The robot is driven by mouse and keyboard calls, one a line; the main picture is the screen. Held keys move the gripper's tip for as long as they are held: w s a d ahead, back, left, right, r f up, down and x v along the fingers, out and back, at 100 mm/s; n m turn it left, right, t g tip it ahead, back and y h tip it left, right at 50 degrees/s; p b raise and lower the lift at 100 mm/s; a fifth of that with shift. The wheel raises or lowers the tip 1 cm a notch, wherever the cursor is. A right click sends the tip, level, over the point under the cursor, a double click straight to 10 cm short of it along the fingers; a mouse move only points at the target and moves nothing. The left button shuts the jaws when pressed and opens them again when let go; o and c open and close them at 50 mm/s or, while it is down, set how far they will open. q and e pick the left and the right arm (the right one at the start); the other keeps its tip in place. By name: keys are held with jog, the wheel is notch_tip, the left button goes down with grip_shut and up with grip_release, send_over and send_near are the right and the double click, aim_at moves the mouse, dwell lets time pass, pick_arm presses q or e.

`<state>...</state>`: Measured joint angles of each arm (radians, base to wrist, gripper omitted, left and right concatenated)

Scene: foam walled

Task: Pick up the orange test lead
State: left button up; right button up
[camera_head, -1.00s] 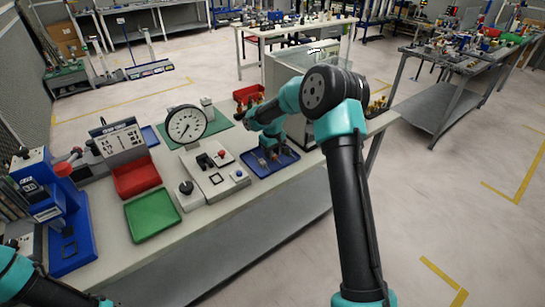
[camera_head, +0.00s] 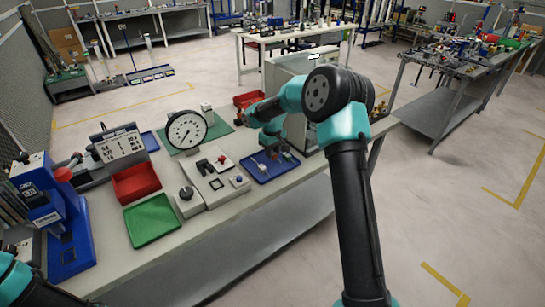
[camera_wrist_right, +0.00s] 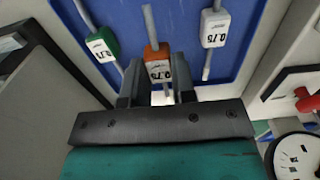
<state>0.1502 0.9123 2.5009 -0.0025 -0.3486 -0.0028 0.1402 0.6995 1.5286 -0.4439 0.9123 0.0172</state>
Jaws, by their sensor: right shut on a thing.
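The orange test lead (camera_wrist_right: 157,62) shows in the right wrist view as a short orange-and-white body with a printed value and a grey rod out of its far end. My right gripper (camera_wrist_right: 158,72) is shut on it, one finger on each side. A green lead (camera_wrist_right: 103,43) lies to its left and a white lead (camera_wrist_right: 214,28) to its right, both apart from the fingers. All three are over a blue tray (camera_wrist_right: 238,72). In the head view my right gripper is down at this tray (camera_head: 258,178), with its fingertips mostly hidden. My left gripper is out of view.
A green tray (camera_head: 152,220) and a red tray (camera_head: 136,183) lie further left.

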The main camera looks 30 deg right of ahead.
jog(key=s+a+r, duration=0.1)
jog(key=s+a, duration=0.7)
jog(key=s, duration=0.5)
jog(key=shift+s+a+r, duration=0.2)
jog(key=shift+s+r, duration=0.15)
jog(key=shift+w, duration=0.1)
